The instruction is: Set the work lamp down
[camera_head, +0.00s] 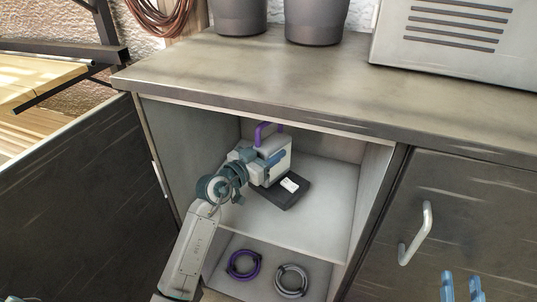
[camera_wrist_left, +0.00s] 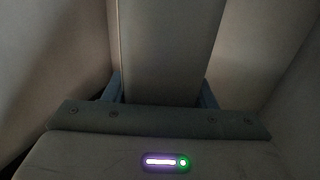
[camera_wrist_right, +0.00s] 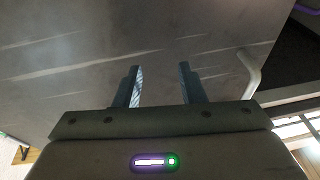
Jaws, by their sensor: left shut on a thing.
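The work lamp (camera_head: 273,172) is a boxy, pale grey body with a purple handle on top. It is upright inside the open cabinet, at the upper shelf (camera_head: 325,205). My left gripper (camera_head: 262,163) reaches in from the front left and is shut on the lamp's body. In the left wrist view the pale body (camera_wrist_left: 165,55) fills the gap between the fingers. I cannot tell whether its underside touches the shelf. My right gripper (camera_head: 461,288) is open and empty in front of the closed door at the right; its fingers stand apart in the right wrist view (camera_wrist_right: 160,88).
A dark flat pad (camera_head: 283,199) with a small white piece (camera_head: 289,185) lies beside the lamp. A purple ring (camera_head: 243,265) and a grey ring (camera_head: 291,281) lie on the lower level. The open door (camera_head: 75,205) stands left. The shelf's right part is clear.

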